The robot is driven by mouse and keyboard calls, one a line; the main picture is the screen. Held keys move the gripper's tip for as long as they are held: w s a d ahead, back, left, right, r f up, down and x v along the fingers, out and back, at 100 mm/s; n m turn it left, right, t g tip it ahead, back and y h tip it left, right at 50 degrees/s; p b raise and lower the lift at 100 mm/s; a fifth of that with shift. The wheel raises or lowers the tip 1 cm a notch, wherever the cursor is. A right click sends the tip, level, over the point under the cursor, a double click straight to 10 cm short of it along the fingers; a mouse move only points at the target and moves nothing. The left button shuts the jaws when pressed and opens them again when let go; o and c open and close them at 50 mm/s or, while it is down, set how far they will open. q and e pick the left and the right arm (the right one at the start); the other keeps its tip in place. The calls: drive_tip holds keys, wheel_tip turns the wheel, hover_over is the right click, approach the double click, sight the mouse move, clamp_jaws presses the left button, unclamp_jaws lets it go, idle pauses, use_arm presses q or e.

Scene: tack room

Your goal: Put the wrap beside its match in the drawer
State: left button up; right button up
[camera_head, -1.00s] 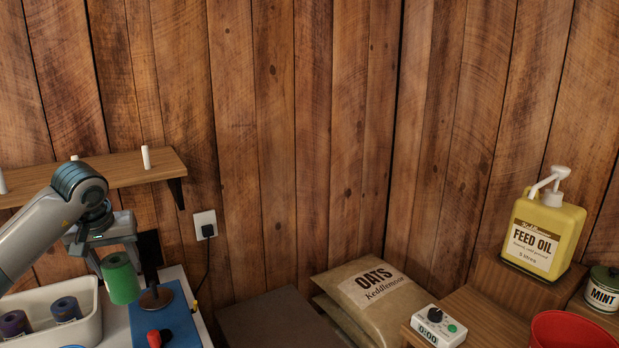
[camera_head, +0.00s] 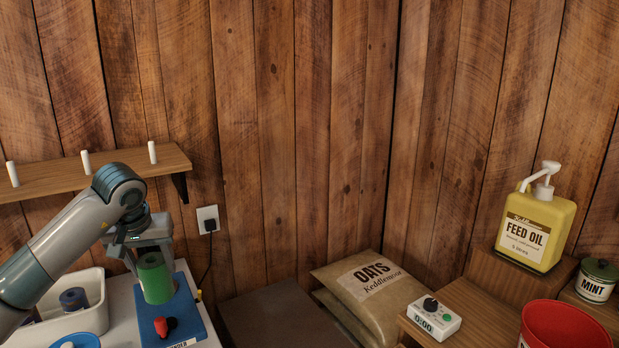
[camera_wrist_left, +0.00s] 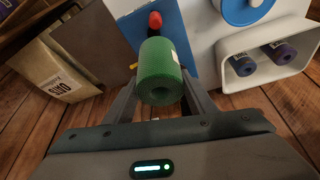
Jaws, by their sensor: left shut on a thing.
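The wrap is a green roll (camera_head: 155,279), held in the jaws of my left gripper (camera_head: 148,252) above a blue board (camera_head: 205,331) on the white worktop. In the left wrist view the green roll (camera_wrist_left: 160,68) sits between the two fingers, its open core facing the camera. A white open-topped tray (camera_head: 97,322) stands to the left. A dark blue roll (camera_head: 73,300) shows in it; in the wrist view the tray holds a blue roll (camera_wrist_left: 243,66) and a purple roll (camera_wrist_left: 281,51). I cannot make out a drawer or a green match. My right gripper is not in view.
A red-tipped object (camera_head: 165,327) stands on the board in front of the roll. A blue round thing (camera_head: 77,342) is at the bottom left. A shelf with white pegs (camera_head: 110,176) is on the wall behind. An oats sack (camera_head: 372,288) and timer (camera_head: 434,318) are farther right.

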use_arm(q)
drive_tip(key=d+m, duration=0.2)
drive_tip(key=d, duration=0.8)
drive_tip(key=s+d+f+m+h, duration=0.1)
drive_tip(key=s+d+f, duration=0.3)
drive_tip(key=s+d, duration=0.3)
drive_tip(key=s+d+f+m+h, duration=0.15)
drive_tip(key=s+d+f, duration=0.3)
drive_tip(key=s, duration=0.45)
drive_tip(key=w+a+n+y, duration=0.1)
drive_tip(key=a, duration=0.6)
drive_tip(key=shift+w+a, duration=0.15)
drive_tip(key=shift+a, duration=0.05)
drive_tip(key=shift+r, duration=0.1)
